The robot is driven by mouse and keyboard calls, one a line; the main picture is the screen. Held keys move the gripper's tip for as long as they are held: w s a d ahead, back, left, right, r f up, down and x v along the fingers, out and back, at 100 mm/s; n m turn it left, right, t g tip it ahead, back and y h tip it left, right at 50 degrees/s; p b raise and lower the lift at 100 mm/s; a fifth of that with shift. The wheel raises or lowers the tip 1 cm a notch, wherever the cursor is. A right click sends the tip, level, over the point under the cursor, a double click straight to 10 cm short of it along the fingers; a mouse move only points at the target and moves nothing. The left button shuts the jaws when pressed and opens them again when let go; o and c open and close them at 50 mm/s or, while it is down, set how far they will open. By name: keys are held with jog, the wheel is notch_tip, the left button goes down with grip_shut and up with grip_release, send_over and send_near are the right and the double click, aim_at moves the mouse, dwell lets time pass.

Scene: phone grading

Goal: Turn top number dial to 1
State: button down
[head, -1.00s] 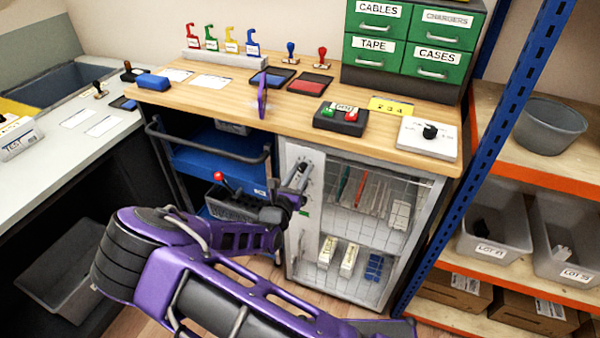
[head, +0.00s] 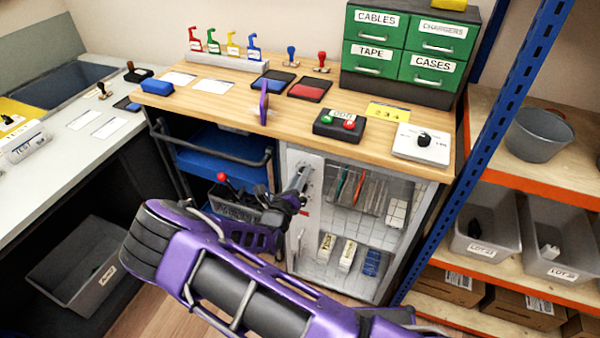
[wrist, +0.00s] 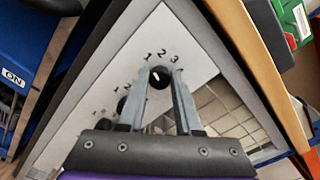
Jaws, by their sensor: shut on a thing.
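The top number dial (wrist: 159,77) is a round black knob on the pale cabinet panel, with 1, 2 and 3 printed in an arc above it in the wrist view. My gripper (wrist: 160,88) is shut on this dial, one finger on each side. A small white mark shows on the knob, but I cannot tell for certain which number it points at. A lower dial (wrist: 122,104) is partly hidden behind the left finger. In the head view my gripper (head: 303,177) is at the upper part of the cabinet's panel and hides the dial.
The cabinet's mesh door (head: 345,240) is beside the panel, with pens and boxes behind it. The wooden worktop (head: 215,107) overhangs it. A cart with a dark rail (head: 215,158) stands to the left. A blue shelf post (head: 490,130) is to the right.

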jog(key=shift+n, duration=0.6)
jog(key=c, duration=0.6)
grip_release()
jog(key=shift+s, duration=0.1)
jog(key=v, duration=1.7)
jog(key=shift+p, duration=0.3)
jog(key=shift+a, duration=0.1)
